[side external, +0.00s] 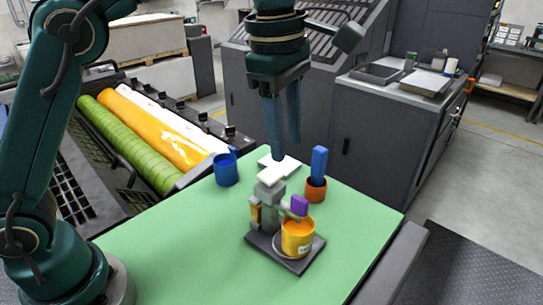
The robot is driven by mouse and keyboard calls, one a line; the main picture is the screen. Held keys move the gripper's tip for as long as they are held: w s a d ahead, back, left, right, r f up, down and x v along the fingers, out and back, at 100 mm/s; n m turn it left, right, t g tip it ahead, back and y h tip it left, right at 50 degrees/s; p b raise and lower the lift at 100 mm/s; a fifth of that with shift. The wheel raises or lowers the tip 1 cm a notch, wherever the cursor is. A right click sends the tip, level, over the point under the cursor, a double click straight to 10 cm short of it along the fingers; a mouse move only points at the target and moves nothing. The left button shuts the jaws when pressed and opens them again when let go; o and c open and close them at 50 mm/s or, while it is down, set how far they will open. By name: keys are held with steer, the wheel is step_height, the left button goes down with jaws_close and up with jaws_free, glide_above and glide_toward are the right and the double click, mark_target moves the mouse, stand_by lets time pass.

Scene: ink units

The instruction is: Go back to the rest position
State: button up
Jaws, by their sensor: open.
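My gripper (284,148) points straight down above the green table (165,245), with its two blue-grey fingers apart and nothing seen between them. A yellow cup (297,240) with a pale label stands upright on that base, under the purple part.
A blue cup (226,172) stands to the left. An orange holder (315,192) with an upright blue block (319,162) stands to the right. A press with green and yellow rollers (150,128) lies behind left, a grey cabinet (385,140) behind right. The table's front left is clear.

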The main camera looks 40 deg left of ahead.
steer(key=s+a+r+m+t, duration=0.35)
steer(key=s+a+m, duration=0.3)
steer(key=s, duration=0.25)
steer(key=s+a+f+m, duration=0.3)
steer(key=s+f+m, duration=0.3)
steer(key=f+m, duration=0.3)
steer(key=m, duration=0.4)
steer(key=shift+s+t, duration=0.2)
steer(key=shift+t, duration=0.15)
